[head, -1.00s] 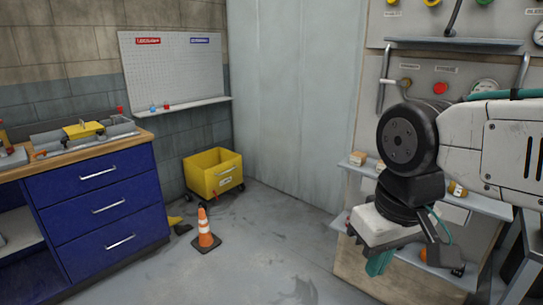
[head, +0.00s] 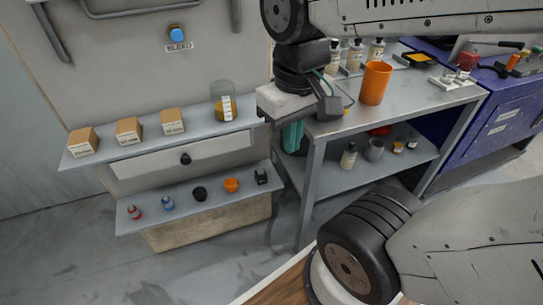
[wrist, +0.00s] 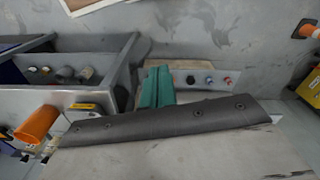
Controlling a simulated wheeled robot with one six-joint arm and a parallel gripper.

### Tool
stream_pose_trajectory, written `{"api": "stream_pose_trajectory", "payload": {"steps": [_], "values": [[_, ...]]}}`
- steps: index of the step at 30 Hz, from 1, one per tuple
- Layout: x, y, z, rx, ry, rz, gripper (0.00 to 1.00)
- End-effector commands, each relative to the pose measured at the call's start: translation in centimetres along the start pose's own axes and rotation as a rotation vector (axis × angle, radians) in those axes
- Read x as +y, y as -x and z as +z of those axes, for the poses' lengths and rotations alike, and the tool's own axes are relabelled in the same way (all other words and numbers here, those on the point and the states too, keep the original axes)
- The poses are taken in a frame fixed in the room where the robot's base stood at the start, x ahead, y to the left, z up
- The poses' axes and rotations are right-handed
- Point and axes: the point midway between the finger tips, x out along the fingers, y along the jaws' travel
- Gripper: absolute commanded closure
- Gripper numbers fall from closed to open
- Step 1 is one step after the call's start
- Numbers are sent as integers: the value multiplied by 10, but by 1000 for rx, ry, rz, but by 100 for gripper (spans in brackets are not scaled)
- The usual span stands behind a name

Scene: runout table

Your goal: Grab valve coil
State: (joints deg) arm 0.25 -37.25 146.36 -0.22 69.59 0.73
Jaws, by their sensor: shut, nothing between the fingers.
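My gripper (head: 292,137) hangs fingers-down in front of the right end of the wall shelves, by the grey workbench's left corner. Its teal fingers (wrist: 156,87) are shut with nothing between them. A small black block-like part (head: 261,177), perhaps the valve coil, sits at the right end of the lower shelf (head: 222,200), below and left of the fingers. Left of it on that shelf are an orange part (head: 232,185), a black round part (head: 199,194), a blue part (head: 168,203) and a red part (head: 134,212). I cannot make out the block in the wrist view.
The upper shelf (head: 200,132) overhangs the lower one and holds three cardboard boxes and a glass jar (head: 224,102). A grey workbench (head: 420,108) with an orange cup (head: 375,83) stands close on the right. Floor is free at the lower left.

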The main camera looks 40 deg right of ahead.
Motion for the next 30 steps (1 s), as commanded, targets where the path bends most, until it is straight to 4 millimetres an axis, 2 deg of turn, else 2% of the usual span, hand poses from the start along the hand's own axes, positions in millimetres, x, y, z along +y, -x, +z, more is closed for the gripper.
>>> {"api": "stream_pose_trajectory", "payload": {"steps": [3,8,11,16,23,27,30], "values": [[10,-29,-19,-100,-40,-1,100],[30,-78,-52,-172,-98,-6,100],[42,-114,-73,-185,-128,-8,100],[61,-185,-108,-161,-171,-9,100],[88,-292,-150,-37,-221,1,100],[105,-356,-175,114,-247,20,100],[117,-386,-200,272,-258,38,100]]}}
